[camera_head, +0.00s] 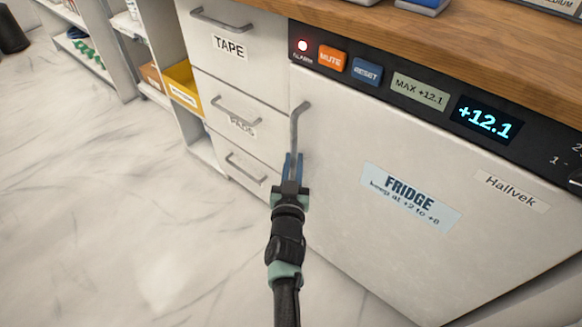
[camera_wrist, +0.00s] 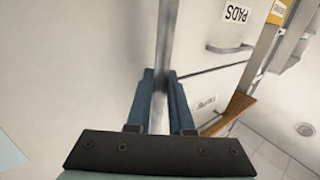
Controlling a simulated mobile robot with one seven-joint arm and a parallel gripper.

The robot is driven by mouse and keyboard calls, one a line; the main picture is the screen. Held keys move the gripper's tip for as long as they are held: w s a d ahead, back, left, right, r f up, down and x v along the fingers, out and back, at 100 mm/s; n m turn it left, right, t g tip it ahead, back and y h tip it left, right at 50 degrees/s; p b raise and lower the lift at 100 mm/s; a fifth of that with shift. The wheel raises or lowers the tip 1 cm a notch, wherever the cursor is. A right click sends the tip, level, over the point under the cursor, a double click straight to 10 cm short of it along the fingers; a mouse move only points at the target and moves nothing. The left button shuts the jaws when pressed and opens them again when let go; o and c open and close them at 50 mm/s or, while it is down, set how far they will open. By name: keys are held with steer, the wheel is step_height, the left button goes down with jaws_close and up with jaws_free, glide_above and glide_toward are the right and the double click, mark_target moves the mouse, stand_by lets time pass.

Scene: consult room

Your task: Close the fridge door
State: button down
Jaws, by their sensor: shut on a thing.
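The white fridge door (camera_head: 330,150) carries a blue "FRIDGE" label (camera_head: 410,197) and a grey vertical bar handle (camera_head: 297,125) along its left edge. The door looks flush, or nearly flush, with the cabinet front; I cannot tell if a narrow gap stays. My gripper (camera_head: 292,168) is shut on the lower part of the handle. In the wrist view the blue fingers of my gripper (camera_wrist: 161,80) stand either side of the handle (camera_wrist: 164,45), with the door (camera_wrist: 75,60) on the left. The handle's lower end is hidden by my gripper.
A drawer stack (camera_head: 235,75) with "TAPE" and "PADS" labels stands left of the door. A control panel (camera_head: 385,85) with a lit red lamp and a +12.1 display (camera_head: 485,122) sits above it, under a wooden counter (camera_head: 450,45). The marble floor (camera_head: 110,200) at left is clear.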

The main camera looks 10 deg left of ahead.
steer(key=shift+w+d+r, duration=0.2)
steer(key=shift+w+d, duration=0.05)
steer(key=shift+w, duration=0.05)
steer(key=c, duration=0.8)
jaws_free()
steer(key=shift+d, duration=0.25)
steer(key=s+p, duration=0.2)
steer(key=s, duration=1.1)
steer(key=shift+d+f, duration=0.15)
steer(key=shift+d, duration=0.3)
steer(key=shift+s+a, duration=0.1)
